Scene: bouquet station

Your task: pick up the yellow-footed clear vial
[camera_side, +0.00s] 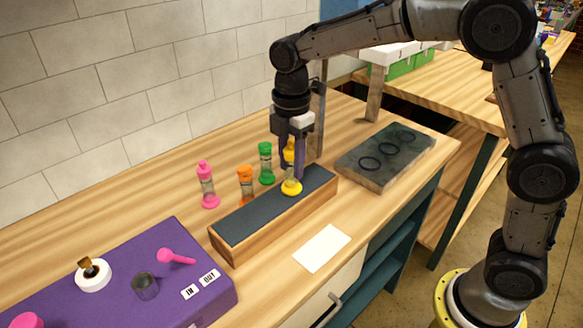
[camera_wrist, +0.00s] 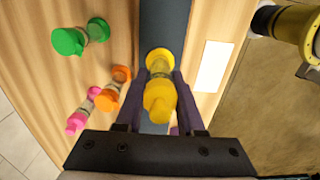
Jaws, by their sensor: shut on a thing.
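The yellow-footed clear vial (camera_side: 291,187) stands upright at the right part of the dark-topped wooden block, its yellow cap partly behind a finger in the side view. In the wrist view the vial (camera_wrist: 158,88) sits between the two fingers. My gripper (camera_side: 293,172) points down over the block and is shut on the vial; it also shows in the wrist view (camera_wrist: 160,98). I cannot tell whether the yellow foot touches the block's top.
Green (camera_side: 265,163), orange (camera_side: 245,185) and pink (camera_side: 207,185) vials stand behind the wooden block (camera_side: 235,225). A grey slab with dark rings (camera_side: 348,165) lies to the right. A white card (camera_side: 321,248) lies in front. A purple box (camera_side: 120,285) stands at front left.

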